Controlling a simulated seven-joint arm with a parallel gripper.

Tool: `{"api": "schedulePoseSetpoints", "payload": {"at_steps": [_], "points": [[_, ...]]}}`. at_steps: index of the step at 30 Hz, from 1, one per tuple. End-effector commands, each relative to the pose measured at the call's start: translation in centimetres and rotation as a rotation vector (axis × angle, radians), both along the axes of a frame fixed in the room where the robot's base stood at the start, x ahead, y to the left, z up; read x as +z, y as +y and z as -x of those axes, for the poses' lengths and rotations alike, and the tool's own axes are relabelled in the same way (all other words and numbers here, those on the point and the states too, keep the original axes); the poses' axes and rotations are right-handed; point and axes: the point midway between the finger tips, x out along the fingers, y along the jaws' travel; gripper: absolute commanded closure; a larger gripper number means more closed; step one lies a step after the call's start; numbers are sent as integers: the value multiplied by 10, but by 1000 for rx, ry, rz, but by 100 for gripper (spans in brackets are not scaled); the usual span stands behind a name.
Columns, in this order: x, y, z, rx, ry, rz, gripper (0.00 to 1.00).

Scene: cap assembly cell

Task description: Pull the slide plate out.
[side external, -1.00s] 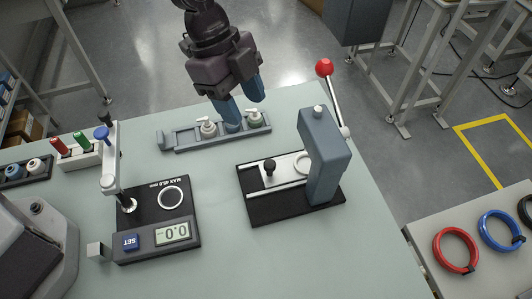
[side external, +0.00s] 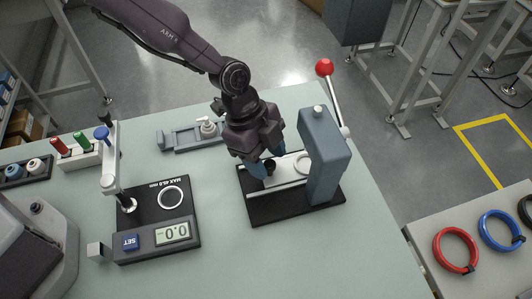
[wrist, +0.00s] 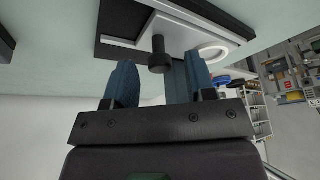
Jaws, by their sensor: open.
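The slide plate (side external: 286,165) is a pale plate lying between light rails on the black base of a press. It carries a black knob (wrist: 160,56) and a white ring (wrist: 214,51); the ring also shows in the side view (side external: 302,163), under the press head. My gripper (side external: 262,168), with blue fingers, is open and low over the knob end of the plate. In the wrist view, the knob lines up with the gap between my fingertips (wrist: 160,78), with space on both sides. The side view partly hides the knob behind the fingers.
The grey press column (side external: 322,155) and its red-balled lever (side external: 324,68) stand close to the right of my gripper. A measuring gauge (side external: 155,222) stands left. The table front is clear.

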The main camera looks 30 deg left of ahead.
Motion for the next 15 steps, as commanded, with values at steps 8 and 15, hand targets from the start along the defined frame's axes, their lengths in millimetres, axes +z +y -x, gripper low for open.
{"api": "schedulePoseSetpoints", "payload": {"at_steps": [8,15], "points": [[0,0,0,0,0,0,89],[1,2,1,1,0,0,100]]}}
